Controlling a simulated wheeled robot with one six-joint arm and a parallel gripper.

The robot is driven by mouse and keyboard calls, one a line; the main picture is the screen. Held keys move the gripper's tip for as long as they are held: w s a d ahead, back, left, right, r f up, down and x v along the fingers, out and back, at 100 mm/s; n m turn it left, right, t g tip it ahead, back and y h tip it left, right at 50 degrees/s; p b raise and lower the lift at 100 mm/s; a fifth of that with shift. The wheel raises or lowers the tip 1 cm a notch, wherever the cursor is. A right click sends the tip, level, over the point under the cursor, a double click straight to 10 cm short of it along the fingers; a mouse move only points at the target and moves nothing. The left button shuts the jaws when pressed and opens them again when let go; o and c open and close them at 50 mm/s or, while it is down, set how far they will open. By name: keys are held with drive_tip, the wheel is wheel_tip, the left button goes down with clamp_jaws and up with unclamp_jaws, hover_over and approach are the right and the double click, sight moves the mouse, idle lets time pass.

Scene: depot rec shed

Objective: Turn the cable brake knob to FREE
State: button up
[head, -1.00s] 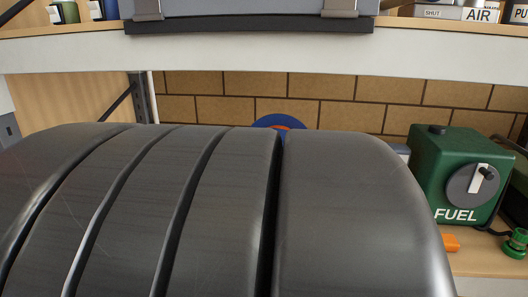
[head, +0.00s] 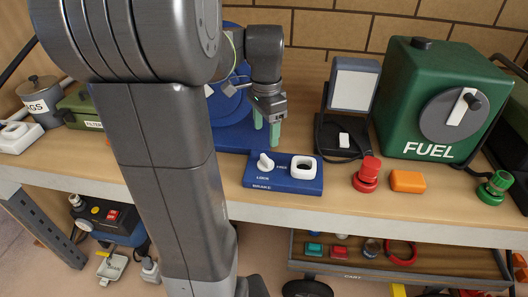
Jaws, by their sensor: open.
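A blue control box (head: 284,184) stands near the bench's front edge in the head view. A white knob (head: 265,163) sits at its left end, with small white lettering around it that looks like FREE and a lock word. I cannot tell surely which mark the knob points at. A white square ring with a dark centre is at the box's right end. My gripper (head: 266,132) is open, its two green fingertips pointing down above and behind the knob, apart from it. Nothing shows between the fingers.
A blue round-backed device (head: 232,125) stands behind my gripper. A dark stand with a grey panel (head: 354,85), a red button (head: 367,173), an orange block (head: 407,181) and a green FUEL can (head: 432,100) are to the right. A cart tray (head: 400,262) is below the bench.

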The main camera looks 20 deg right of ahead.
sight(266, 158)
wheel_tip(266, 158, down, 9)
idle(0.3)
drive_tip(key=c, duration=1)
